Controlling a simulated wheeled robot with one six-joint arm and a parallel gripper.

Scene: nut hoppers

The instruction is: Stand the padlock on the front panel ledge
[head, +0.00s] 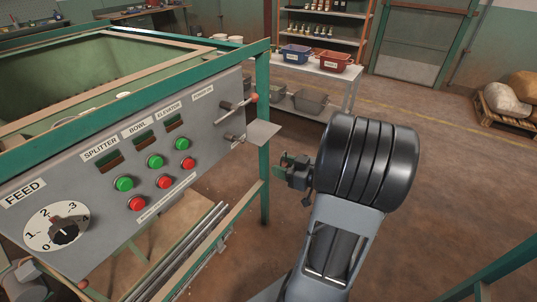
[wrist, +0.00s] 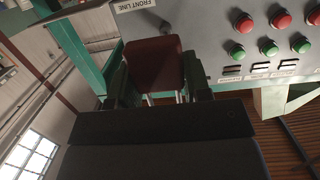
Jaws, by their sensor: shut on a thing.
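The padlock (wrist: 157,65) shows in the wrist view as a dark red block with thin silver shackle legs pointing toward the camera. My gripper (wrist: 158,78) is shut on it, one finger on each side. In the head view my gripper (head: 288,163) is to the right of the front panel ledge (head: 263,133), with a gap between them in the picture; the padlock cannot be made out there. The ledge is a small bare grey plate at the right end of the grey front panel (head: 215,110). I cannot pick the ledge out in the wrist view.
The panel has red and green buttons, a feed dial (head: 64,232) and levers (head: 236,103) above and beside the ledge. A green post (head: 264,190) stands by the ledge. Behind is a table (head: 330,72) with blue and red bins. Open floor lies to the right.

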